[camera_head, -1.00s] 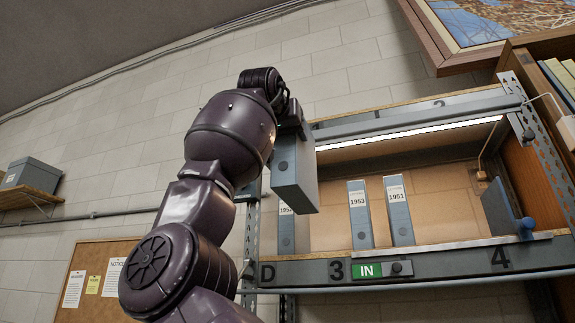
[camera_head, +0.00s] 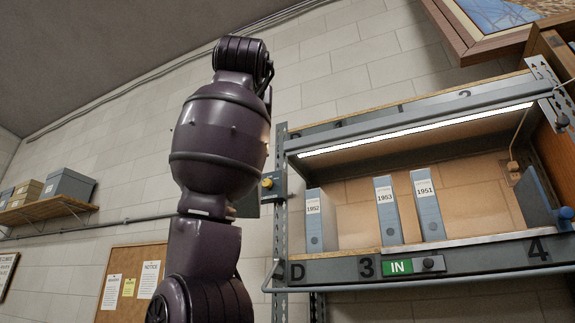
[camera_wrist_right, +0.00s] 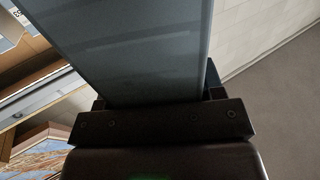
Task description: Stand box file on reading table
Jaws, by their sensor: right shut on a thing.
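The box file (camera_wrist_right: 140,45) is grey and fills the upper middle of the right wrist view. My right gripper (camera_wrist_right: 158,105) is shut on it; the fingers show at both sides of its lower end. In the head view my right arm rises left of centre and hides the gripper and most or all of the file. A dark grey sliver shows beside the arm, but I cannot tell whether it is the file. My left gripper and the reading table are not in view.
A lit rack shelf (camera_head: 345,268) at right holds files marked 1952 (camera_head: 314,235), 1953 (camera_head: 388,222) and 1951 (camera_head: 427,215), with a blue bookend (camera_head: 535,205) at its right. A wall shelf (camera_head: 45,210) with boxes and a notice board (camera_head: 130,285) are at left.

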